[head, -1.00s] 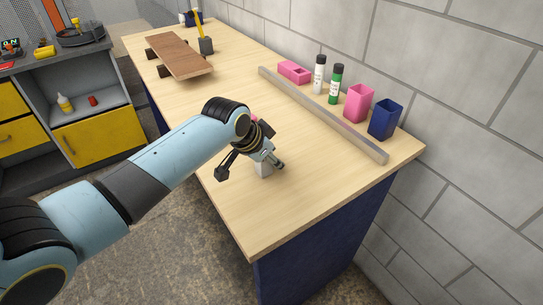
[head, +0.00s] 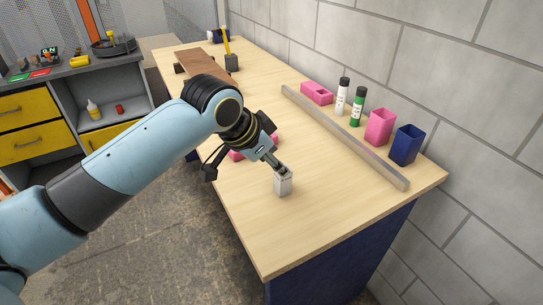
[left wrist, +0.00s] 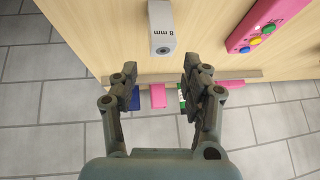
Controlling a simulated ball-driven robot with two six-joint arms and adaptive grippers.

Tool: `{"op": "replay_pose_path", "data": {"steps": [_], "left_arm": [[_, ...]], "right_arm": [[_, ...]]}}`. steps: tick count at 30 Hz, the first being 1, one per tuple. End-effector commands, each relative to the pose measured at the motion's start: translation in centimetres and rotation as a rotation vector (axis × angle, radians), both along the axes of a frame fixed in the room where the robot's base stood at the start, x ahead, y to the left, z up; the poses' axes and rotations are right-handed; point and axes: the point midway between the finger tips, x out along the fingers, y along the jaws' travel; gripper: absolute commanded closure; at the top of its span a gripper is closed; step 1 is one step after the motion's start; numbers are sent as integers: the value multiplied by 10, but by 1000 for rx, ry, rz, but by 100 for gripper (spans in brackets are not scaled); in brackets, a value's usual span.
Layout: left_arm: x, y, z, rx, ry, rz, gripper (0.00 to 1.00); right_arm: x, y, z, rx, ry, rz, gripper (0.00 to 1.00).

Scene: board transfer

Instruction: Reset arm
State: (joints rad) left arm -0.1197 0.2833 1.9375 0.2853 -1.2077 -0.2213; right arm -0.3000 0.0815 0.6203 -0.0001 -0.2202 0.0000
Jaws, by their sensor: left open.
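My left arm reaches in from the left in the head view. Its gripper (head: 276,164) is just above and behind a small white block (head: 283,185) standing upright on the wooden table (head: 330,215). In the left wrist view the gripper (left wrist: 158,80) is open with nothing between its fingers. The white block (left wrist: 161,28), marked "8 mm", lies beyond the fingertips there, apart from them. My right gripper is not in view.
A pink device with coloured buttons (left wrist: 262,24) lies close by, mostly hidden behind my gripper in the head view. A grey rail (head: 345,135) fronts a pink cup (head: 379,127), a blue cup (head: 406,146) and two bottles. The table's near right end is clear.

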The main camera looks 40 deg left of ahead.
Motion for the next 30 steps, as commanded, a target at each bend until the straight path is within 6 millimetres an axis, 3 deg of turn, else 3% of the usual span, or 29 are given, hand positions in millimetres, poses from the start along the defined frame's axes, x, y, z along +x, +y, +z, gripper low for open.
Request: {"op": "replay_pose_path", "data": {"steps": [21, 25, 30], "left_arm": [[-8, -1, 7, -2, 5, 1, 53], [-37, -10, 4, -2, 42, 19, 53], [-98, -24, 5, 2, 125, 77, 53]], "right_arm": [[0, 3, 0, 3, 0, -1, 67], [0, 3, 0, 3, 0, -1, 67], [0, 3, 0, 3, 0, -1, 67]]}}
